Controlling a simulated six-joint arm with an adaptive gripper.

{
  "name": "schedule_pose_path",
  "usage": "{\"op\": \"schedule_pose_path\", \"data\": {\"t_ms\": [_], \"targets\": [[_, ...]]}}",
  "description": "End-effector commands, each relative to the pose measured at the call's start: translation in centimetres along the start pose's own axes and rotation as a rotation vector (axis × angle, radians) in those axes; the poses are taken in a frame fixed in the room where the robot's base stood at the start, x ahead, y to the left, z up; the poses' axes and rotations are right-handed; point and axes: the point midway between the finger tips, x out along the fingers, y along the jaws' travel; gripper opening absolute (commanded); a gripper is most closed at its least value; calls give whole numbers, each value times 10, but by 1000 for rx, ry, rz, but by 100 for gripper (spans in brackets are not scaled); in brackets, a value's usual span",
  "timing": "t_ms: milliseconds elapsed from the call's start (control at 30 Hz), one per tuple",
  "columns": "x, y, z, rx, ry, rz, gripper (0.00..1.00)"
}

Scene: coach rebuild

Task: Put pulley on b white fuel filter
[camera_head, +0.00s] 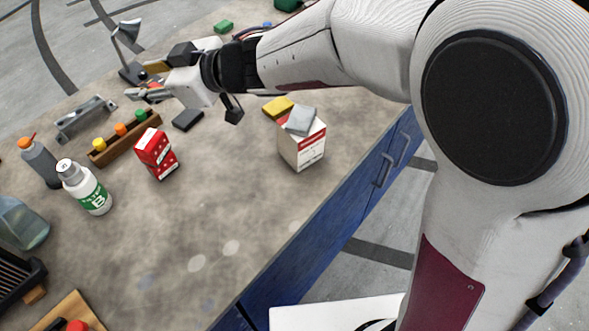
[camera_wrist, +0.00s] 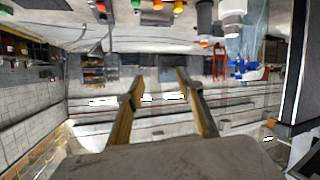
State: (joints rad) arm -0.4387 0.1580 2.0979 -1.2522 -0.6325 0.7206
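My gripper (camera_head: 146,80) is at the upper left over the back of the bench, in the air. In the wrist view its two fingers (camera_wrist: 154,88) stand wide apart with nothing between them. A white box with a red label band (camera_head: 303,150) stands near the bench's front edge, apart from my gripper. A flat grey block (camera_head: 300,120) lies tilted on top of it. A white bottle with a green label and a letter B (camera_head: 86,187) stands at the left. I cannot tell which thing is the pulley, or for certain which is the fuel filter.
A red box (camera_head: 157,154) stands mid-bench. A wooden rack with coloured pegs (camera_head: 125,142), a grey bracket (camera_head: 86,119), a grey bottle with an orange cap (camera_head: 39,160) and a lamp (camera_head: 127,40) are at the left. A yellow block (camera_head: 278,107) lies behind the white box. The front middle is clear.

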Motion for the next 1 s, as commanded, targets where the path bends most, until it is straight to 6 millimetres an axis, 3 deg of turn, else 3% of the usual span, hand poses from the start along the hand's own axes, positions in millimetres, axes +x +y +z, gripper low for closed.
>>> {"op": "schedule_pose_path", "data": {"t_ms": [33, 200, 333, 500, 767, 1000], "targets": [[-15, 19, -2, 4, -9, 71, 37], [-67, 74, 5, 43, -69, 297, 37], [-114, 104, 17, 88, -127, 451, 37], [-178, 128, 40, 167, -214, 622, 37], [-273, 125, 86, 330, -366, 812, 37], [-343, 84, 131, 515, -506, 895, 37]]}}
